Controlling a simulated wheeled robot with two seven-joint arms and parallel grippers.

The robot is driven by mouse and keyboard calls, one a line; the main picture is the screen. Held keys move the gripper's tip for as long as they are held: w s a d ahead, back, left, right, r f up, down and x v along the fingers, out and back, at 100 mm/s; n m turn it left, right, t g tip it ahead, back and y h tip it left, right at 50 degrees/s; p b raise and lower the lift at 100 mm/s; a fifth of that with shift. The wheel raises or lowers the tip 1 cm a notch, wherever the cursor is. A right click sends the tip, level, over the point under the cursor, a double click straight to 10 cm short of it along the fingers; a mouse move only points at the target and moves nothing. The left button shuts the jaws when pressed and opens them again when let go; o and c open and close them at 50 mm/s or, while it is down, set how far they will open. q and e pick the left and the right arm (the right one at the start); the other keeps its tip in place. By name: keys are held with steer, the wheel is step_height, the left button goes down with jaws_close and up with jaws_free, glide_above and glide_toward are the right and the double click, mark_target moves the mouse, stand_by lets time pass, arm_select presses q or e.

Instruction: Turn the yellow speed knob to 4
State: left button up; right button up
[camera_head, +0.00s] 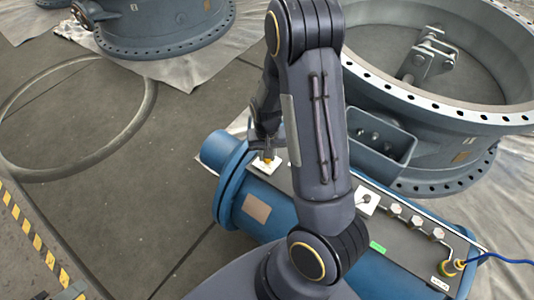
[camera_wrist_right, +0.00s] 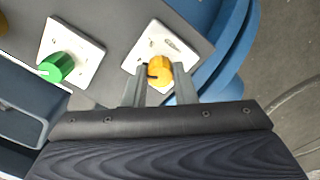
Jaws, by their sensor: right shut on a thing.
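The yellow knob (camera_wrist_right: 160,71) sits on a white square dial plate (camera_wrist_right: 181,44) in the wrist view. My right gripper (camera_wrist_right: 160,78) is shut on the yellow knob, with one finger on each side of it. The plate's markings are too small to read. In the head view the yellow knob (camera_head: 267,161) shows as a small spot below my right gripper (camera_head: 265,145), at the left end of the panel. My left gripper is not in view.
A green knob (camera_wrist_right: 57,67) on its own white plate (camera_wrist_right: 83,47) is left of the yellow one in the wrist view. The panel sits on a blue cylindrical body (camera_head: 232,181). A large flanged valve ring (camera_head: 440,120) stands behind it, and a blue cable (camera_head: 505,261) runs right.

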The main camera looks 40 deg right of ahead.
stand_by(0.4)
steer(key=o, duration=1)
step_height(320, 180, up, 8)
steer(key=shift+f+p, duration=0.1)
steer(key=shift+p, duration=0.45)
